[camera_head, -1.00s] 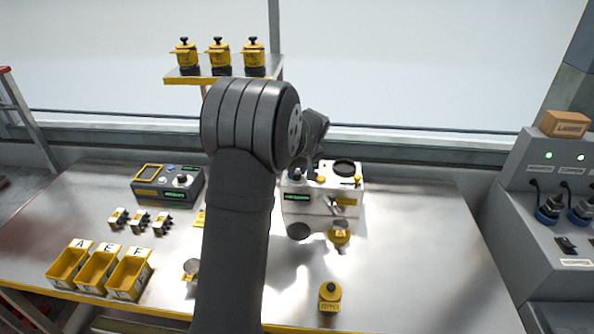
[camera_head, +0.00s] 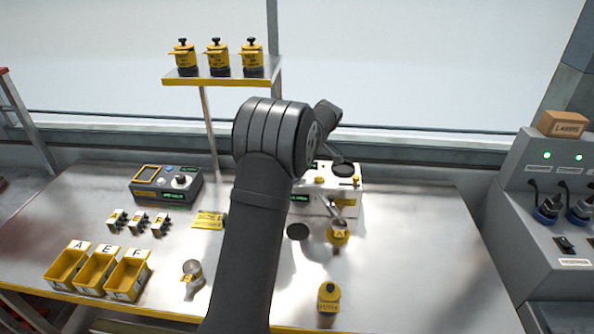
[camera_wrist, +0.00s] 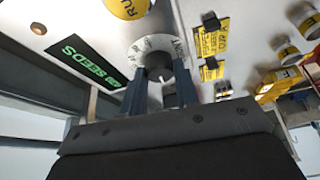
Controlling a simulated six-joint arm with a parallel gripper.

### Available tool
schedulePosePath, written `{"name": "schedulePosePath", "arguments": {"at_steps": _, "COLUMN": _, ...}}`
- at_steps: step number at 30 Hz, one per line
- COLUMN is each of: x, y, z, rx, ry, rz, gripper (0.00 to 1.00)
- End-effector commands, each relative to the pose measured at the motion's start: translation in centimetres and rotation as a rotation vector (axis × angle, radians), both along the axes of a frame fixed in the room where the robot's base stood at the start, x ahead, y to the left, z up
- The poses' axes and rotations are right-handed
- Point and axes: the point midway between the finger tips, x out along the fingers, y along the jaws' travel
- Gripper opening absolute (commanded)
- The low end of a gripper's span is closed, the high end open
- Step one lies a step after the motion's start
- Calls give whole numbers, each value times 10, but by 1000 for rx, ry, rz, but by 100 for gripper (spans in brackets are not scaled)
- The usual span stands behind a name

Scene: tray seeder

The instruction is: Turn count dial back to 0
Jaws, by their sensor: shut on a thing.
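The count dial (camera_wrist: 136,53) shows in the wrist view as a white ring with dark markings around a dark round knob (camera_wrist: 158,61). My gripper (camera_wrist: 161,82) is shut on the knob, one finger on each side. Which marking the dial points at is too small to read. A dark panel with green "SEEDS" lettering (camera_wrist: 92,66) is beside the dial. In the head view the white seeder (camera_head: 320,206) stands at the table's back, and my arm hides the dial and my gripper.
A grey control box (camera_head: 150,198), yellow bins (camera_head: 128,292) and a yellow card (camera_head: 206,227) lie to the left. A shelf (camera_head: 198,80) with yellow pots stands behind. The table's right side is clear.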

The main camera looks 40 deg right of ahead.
Motion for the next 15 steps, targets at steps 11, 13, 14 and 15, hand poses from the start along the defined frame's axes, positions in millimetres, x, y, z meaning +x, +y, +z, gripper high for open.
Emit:
{"name": "schedulePosePath", "arguments": {"at_steps": 11, "x": 0, "y": -1, "z": 0, "rx": -1, "ry": 2, "rz": 119, "gripper": 6}}
{"name": "schedulePosePath", "arguments": {"at_steps": 13, "x": 0, "y": -1, "z": 0, "rx": -1, "ry": 2, "rz": 127, "gripper": 6}}
{"name": "schedulePosePath", "arguments": {"at_steps": 14, "x": 0, "y": -1, "z": 0, "rx": -2, "ry": 1, "rz": 129, "gripper": 6}}
{"name": "schedulePosePath", "arguments": {"at_steps": 15, "x": 0, "y": -1, "z": 0, "rx": -1, "ry": 2, "rz": 130, "gripper": 6}}
